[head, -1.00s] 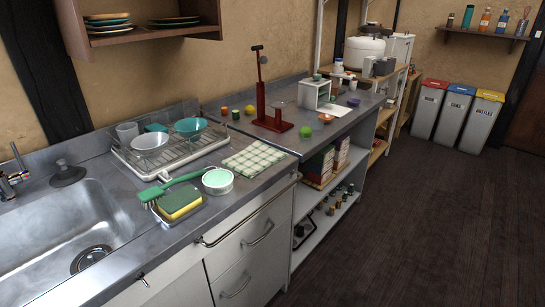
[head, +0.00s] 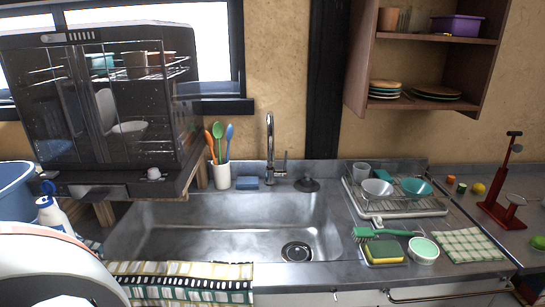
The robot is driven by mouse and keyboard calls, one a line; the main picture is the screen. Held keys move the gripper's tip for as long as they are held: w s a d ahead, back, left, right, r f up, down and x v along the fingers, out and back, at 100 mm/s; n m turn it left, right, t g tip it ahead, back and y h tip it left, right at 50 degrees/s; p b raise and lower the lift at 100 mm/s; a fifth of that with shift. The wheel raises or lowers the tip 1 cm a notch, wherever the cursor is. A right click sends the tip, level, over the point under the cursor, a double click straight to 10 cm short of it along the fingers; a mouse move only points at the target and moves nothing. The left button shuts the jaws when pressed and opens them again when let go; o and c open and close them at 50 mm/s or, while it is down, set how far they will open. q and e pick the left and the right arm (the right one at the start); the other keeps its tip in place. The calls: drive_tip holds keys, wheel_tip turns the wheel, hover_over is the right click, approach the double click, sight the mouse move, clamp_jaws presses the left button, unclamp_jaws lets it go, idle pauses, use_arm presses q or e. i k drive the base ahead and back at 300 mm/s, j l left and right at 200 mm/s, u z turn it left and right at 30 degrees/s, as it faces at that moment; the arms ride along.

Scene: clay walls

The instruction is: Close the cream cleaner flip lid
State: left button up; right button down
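A white bottle (head: 56,216) with a blue top stands at the far left, beside a blue tub. It may be the cream cleaner; its label cannot be read. Its lower part is hidden by a large white curved shape in front. The blue top (head: 48,188) is small, and I cannot tell for sure whether a flip lid on it is open. Neither of my grippers shows in the head view.
A steel sink (head: 225,228) fills the middle. A dark dish cabinet (head: 100,100) stands behind left. A utensil cup (head: 222,176), blue sponge (head: 247,183), dish rack (head: 400,206), green brush (head: 385,233) and round tub (head: 424,250) line the counter. A striped towel (head: 180,280) hangs in front.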

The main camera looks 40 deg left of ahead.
sight(48, 187)
drive_tip(key=u, duration=2.6)
drive_tip(key=l+u, duration=0.25)
drive_tip(key=k+l+u, duration=0.3)
drive_tip(key=l, duration=0.15)
drive_tip(key=l+u, duration=0.25)
drive_tip(key=l, duration=0.1)
